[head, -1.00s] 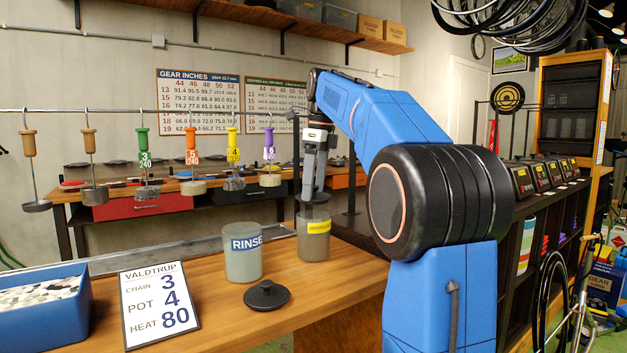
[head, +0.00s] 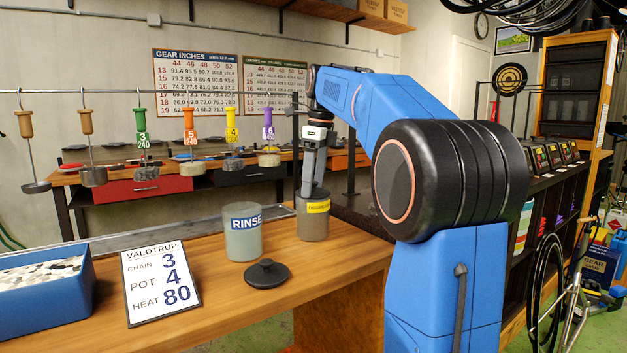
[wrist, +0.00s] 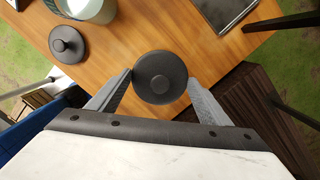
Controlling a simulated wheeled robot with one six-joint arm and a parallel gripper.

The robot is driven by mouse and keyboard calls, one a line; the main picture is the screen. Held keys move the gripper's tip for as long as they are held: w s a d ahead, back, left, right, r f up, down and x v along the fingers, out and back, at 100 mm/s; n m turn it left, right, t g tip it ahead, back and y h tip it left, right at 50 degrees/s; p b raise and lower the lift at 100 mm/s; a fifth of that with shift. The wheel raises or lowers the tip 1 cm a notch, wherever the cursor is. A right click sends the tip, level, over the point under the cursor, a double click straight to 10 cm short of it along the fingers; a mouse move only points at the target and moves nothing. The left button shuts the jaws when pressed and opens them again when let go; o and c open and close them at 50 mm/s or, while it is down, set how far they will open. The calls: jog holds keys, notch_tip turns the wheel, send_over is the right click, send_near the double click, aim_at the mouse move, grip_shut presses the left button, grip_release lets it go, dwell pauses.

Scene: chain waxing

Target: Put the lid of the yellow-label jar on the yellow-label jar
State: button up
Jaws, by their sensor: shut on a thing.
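The yellow-label jar (head: 313,226) stands on the wooden counter near its right end, holding brownish contents. My gripper (head: 313,190) is directly above it, pointing down. It is shut on a dark round lid (wrist: 160,78), with one finger on each side of the lid's edge in the wrist view. The lid also shows at the jar's mouth in the head view (head: 314,193). I cannot tell whether it rests fully on the rim. In the wrist view the lid hides the jar.
The RINSE jar (head: 243,240) stands open just left of the yellow-label jar. Another black lid (head: 267,273) lies on the counter in front of it. A VALDTRUP card (head: 160,285) and a blue bin (head: 45,300) are farther left. Tools hang from a rail (head: 120,91) behind.

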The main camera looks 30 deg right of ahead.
aim_at(319, 192)
dwell(0.3)
jog(key=o, duration=1.2)
notch_tip(319, 192, up, 12)
jog(key=s+d, duration=0.1)
jog(key=shift+s, duration=0.1)
